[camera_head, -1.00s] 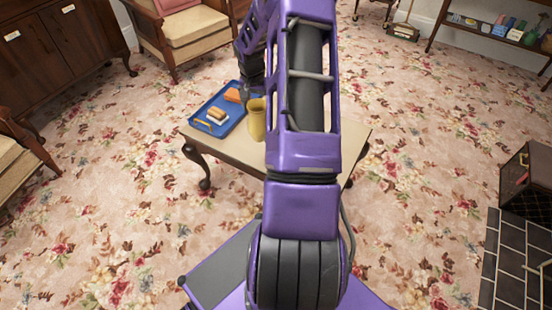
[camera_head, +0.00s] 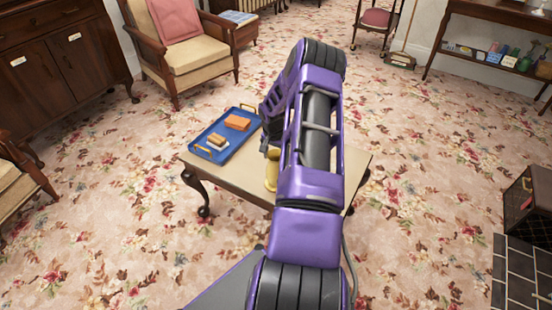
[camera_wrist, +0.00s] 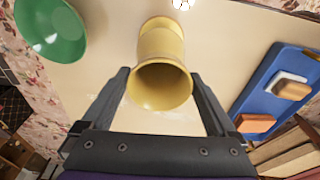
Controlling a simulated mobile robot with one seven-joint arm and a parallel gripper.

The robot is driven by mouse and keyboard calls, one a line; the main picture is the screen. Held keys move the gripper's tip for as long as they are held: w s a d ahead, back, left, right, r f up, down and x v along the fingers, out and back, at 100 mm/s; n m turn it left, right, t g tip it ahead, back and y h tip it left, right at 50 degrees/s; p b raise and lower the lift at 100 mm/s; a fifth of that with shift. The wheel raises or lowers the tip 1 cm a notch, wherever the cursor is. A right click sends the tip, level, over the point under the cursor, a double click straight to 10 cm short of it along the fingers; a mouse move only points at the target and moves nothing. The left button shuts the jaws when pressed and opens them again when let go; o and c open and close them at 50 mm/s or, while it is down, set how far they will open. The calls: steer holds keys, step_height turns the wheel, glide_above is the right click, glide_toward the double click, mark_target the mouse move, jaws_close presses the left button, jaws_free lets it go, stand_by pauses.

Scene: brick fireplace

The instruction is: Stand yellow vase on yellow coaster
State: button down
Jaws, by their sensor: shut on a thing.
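The yellow vase (camera_wrist: 160,84) is between the two fingers of my gripper (camera_wrist: 159,76), which is shut on it. Its open mouth faces the wrist camera. In the head view the yellow vase (camera_head: 271,172) shows in part beside my arm and looks upright over the table. I cannot tell whether the vase's base touches the table. I cannot make out a yellow coaster in either view.
The small table (camera_head: 225,182) bears a blue tray (camera_head: 215,150) with an orange block (camera_head: 237,122) and a brown-and-white block (camera_head: 216,142). A green bowl (camera_wrist: 50,28) shows left in the wrist view. An armchair (camera_head: 190,45) stands behind the table.

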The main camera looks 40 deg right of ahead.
steer(key=shift+f, duration=0.25)
jaws_free()
step_height(320, 180, up, 12)
steer(key=a+p, duration=0.1)
steer(key=shift+s+a+r+p, duration=0.15)
steer(key=shift+s+a+p, duration=0.05)
steer(key=shift+p, duration=0.1)
stand_by(0.5)
